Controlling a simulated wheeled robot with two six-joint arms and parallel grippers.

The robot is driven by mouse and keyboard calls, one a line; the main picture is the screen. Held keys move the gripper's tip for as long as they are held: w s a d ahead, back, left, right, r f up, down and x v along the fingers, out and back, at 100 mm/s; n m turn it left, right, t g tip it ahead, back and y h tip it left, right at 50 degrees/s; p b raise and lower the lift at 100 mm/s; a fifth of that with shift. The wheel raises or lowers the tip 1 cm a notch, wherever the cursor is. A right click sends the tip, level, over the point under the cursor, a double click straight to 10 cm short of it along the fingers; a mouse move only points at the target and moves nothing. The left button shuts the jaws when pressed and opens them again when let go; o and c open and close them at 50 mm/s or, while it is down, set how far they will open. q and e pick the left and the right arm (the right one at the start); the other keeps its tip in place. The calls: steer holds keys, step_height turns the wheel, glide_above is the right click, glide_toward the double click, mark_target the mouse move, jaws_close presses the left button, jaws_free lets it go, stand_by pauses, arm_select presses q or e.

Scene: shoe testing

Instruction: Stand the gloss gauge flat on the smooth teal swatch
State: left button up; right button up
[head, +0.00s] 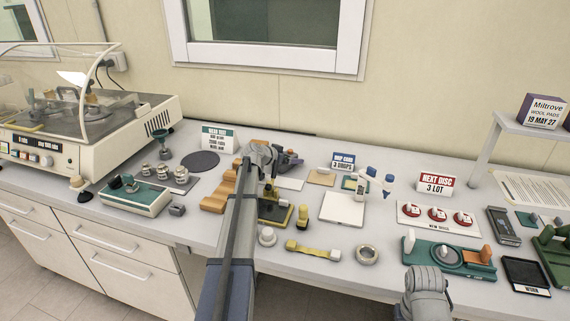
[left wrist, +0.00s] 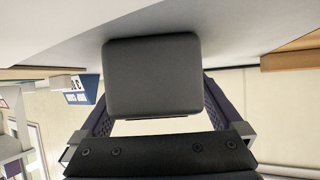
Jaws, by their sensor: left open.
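My left gripper (head: 287,159) is over the back of the bench, behind the black and yellow stand. In the left wrist view, a dark grey rounded block (left wrist: 153,75), which looks like the gloss gauge, sits between its open fingers. I cannot tell whether the fingers touch it, nor what lies under it.
A drip card sign (head: 343,162) stands behind the swatches; it also shows in the left wrist view (left wrist: 75,88). Small white and blue bottles (head: 368,176) stand close to the teal swatch. A white square pad (head: 341,208) lies in front.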

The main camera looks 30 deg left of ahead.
arm_select(q)
jaws_close()
stand_by(0.8)
